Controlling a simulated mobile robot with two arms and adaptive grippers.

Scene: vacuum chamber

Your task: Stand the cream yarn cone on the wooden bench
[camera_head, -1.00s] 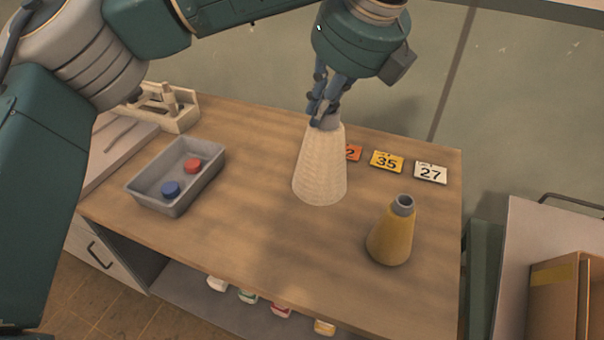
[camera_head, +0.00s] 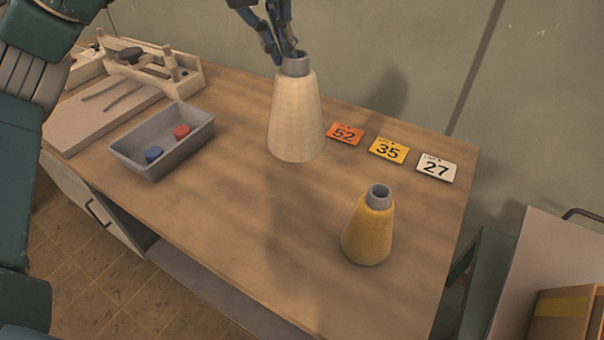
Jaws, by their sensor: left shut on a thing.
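The cream yarn cone (camera_head: 297,118) is upright, wide end down, in the middle of the view. My left gripper (camera_head: 287,48) comes from above and is shut on the grey tip at its top. The cone appears to hang above the wooden bench (camera_head: 220,225), as no contact shadow meets its base; the exact gap cannot be told. A yellow yarn cone (camera_head: 367,232) stands upright on the bench, in front and to the right. My right gripper is out of view.
A grey tray (camera_head: 165,158) with a red and a blue piece is at left. Behind it are a board (camera_head: 95,120) and a wooden rack (camera_head: 150,72). Number cards 52 (camera_head: 345,134), 35 (camera_head: 388,150) and 27 (camera_head: 436,168) lie at right. The bench's front middle is clear.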

